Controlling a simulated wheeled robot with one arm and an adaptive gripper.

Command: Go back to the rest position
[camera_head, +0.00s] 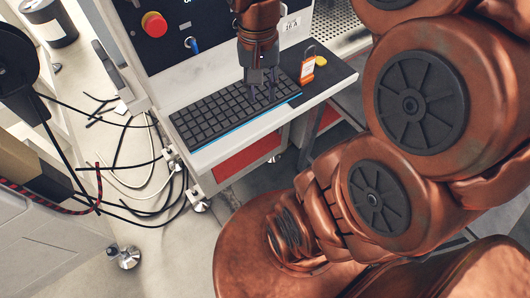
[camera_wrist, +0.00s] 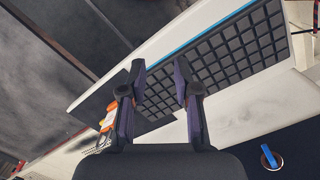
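My gripper (camera_head: 262,88) is above the right part of a black keyboard (camera_head: 212,117) in the head view. In the wrist view its two fingers (camera_wrist: 160,90) are spread apart with nothing between them. The keyboard (camera_wrist: 240,52) shows beyond the fingertips in the wrist view. I cannot tell whether the fingertips touch the keys. My copper-coloured arm fills much of the right side of the head view.
The keyboard lies on a white shelf (camera_head: 217,153) of a machine with a red emergency button (camera_head: 154,25). An orange-and-white object (camera_head: 308,68) stands right of the gripper, near a yellow item (camera_head: 321,61). Loose cables (camera_head: 140,165) lie on the floor at left.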

